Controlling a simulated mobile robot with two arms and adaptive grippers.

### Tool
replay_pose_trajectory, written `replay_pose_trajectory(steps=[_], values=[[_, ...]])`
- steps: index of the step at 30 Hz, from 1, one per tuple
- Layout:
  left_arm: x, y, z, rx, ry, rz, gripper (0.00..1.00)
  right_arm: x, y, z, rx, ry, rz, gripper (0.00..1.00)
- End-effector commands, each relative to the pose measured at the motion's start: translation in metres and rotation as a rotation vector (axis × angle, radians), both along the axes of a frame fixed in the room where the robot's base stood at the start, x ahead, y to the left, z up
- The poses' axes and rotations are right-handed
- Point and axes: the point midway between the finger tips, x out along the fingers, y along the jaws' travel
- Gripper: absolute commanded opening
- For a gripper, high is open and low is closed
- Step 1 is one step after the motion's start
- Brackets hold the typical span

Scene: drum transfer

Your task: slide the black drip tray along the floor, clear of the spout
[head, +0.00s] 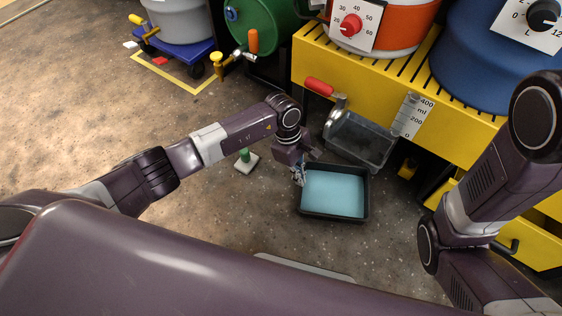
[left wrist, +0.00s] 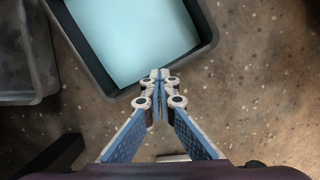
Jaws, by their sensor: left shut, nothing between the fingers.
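The black drip tray (head: 366,190) lies flat on the floor with a light blue inside. It also shows at the top of the left wrist view (left wrist: 204,22). My left gripper (head: 299,180) is shut and empty at the tray's left wall in the head view. In the left wrist view its fingertips (left wrist: 159,75) meet right at the tray's rim; I cannot tell if they touch it. A spout with a red handle (head: 320,87) sticks out from the yellow stand, above and behind the tray. My right gripper is out of view; only its arm shows at the right.
A clear measuring container (head: 362,140) stands on the floor just behind the tray, below the spout. The yellow stand (head: 372,88) carries large drums. A small block with a green knob (head: 246,160) lies left of my gripper. Floor to the left and front is mostly clear.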

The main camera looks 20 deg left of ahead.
Motion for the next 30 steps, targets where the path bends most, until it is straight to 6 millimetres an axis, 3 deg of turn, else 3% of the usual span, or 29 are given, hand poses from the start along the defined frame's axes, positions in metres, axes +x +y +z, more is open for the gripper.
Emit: replay_pose_trajectory(steps=[1, 6, 13, 18, 30], values=[[-0.007, -0.018, 0.003, -0.003, 0.002, -0.008, 0.00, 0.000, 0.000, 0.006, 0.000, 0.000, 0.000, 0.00], [-0.025, -0.066, 0.001, -0.004, 0.003, -0.008, 0.00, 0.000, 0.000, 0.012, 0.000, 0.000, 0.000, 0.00], [-0.044, -0.119, -0.001, -0.004, 0.003, -0.004, 0.00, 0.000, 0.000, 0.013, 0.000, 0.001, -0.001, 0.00], [-0.050, -0.132, -0.002, -0.003, 0.004, -0.003, 0.00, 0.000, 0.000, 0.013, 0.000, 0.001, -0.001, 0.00], [-0.050, -0.131, -0.002, -0.001, 0.004, -0.001, 0.00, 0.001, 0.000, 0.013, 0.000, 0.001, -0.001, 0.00]])
